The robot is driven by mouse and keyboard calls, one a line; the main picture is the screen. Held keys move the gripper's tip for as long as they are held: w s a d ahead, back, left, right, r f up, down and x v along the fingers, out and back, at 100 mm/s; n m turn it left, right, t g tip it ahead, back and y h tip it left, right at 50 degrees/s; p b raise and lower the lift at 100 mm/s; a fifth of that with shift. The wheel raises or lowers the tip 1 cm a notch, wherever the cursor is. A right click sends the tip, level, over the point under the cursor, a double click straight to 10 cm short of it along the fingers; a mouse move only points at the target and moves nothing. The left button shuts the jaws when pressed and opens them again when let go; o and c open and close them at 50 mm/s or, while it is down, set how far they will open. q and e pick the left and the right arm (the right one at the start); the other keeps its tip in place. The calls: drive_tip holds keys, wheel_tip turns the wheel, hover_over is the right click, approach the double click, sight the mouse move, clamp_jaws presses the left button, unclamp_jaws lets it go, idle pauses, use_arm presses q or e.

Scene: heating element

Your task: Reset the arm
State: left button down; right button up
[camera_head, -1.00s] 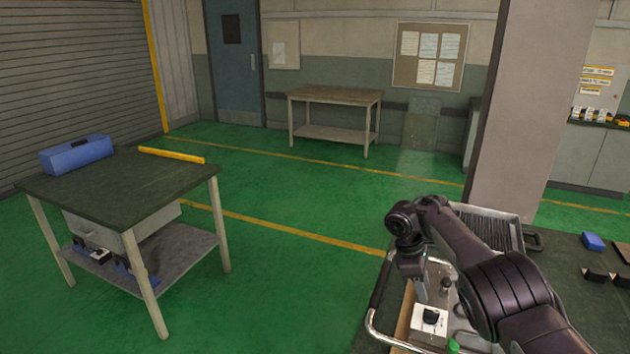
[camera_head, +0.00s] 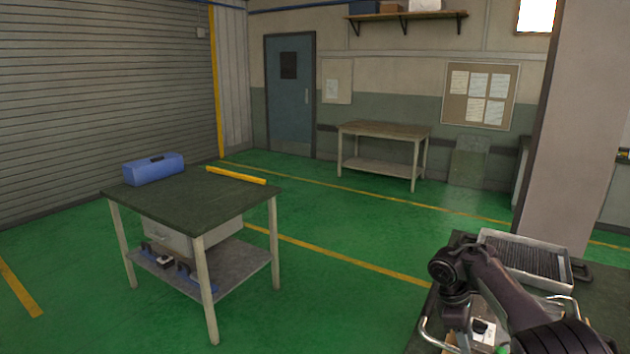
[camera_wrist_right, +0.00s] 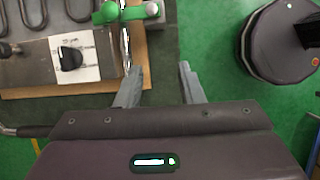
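My right arm comes in from the lower right of the head view, with its wrist bent down over the workbench (camera_head: 595,290). In the right wrist view my right gripper (camera_wrist_right: 160,76) is open, with two grey fingers apart and nothing between them. Ahead of its left finger is a wooden board (camera_wrist_right: 152,62) carrying a white plate with a black knob (camera_wrist_right: 70,57), a dark coiled heating element (camera_wrist_right: 33,14) and a green clamp (camera_wrist_right: 125,12). The knob plate also shows in the head view (camera_head: 483,331), partly hidden by my arm. My left gripper is out of view.
A grey ridged tray (camera_head: 525,260) lies on the workbench behind my arm. A metal rail (camera_wrist_right: 12,131) runs at the bench edge. A separate table (camera_head: 190,200) with a blue toolbox (camera_head: 154,168) stands at left. Green floor between is clear. A pillar (camera_head: 580,130) rises behind the bench.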

drive_tip(key=s+a+f+m+t+y, duration=0.1)
drive_tip(key=s+a+f, duration=0.3)
drive_tip(key=a+f, duration=0.3)
drive_tip(key=s+a+f+m+t, duration=0.2)
drive_tip(key=s+a+f, duration=0.25)
drive_tip(key=f, duration=0.35)
drive_tip(key=s+a+r+m+t+y, duration=0.1)
drive_tip(key=s+a, duration=0.1)
drive_tip(key=s, duration=0.4)
drive_tip(key=s+a+r+m+y, duration=0.1)
drive_tip(key=s+a+m, duration=0.1)
drive_tip(key=s, duration=0.4)
drive_tip(key=s+r+m+t+y, duration=0.15)
drive_tip(key=s+r+m, duration=0.25)
drive_tip(key=s+r, duration=0.7)
wheel_tip(320, 180, down, 30)
drive_tip(key=s+g, duration=0.1)
drive_tip(key=s, duration=0.1)
drive_tip(key=s+d+f, duration=0.2)
drive_tip(key=s+f, duration=0.7)
drive_tip(key=s, duration=0.1)
drive_tip(key=s+d+f+g, duration=0.1)
drive_tip(key=s+d+f, duration=0.1)
drive_tip(key=s+f, duration=0.7)
drive_tip(key=shift+s+f+n+h, duration=0.35)
drive_tip(key=shift+s+f+n, duration=0.05)
drive_tip(key=shift+f, duration=0.25)
drive_tip(key=shift+d+g, duration=0.1)
drive_tip(key=shift+g, duration=0.15)
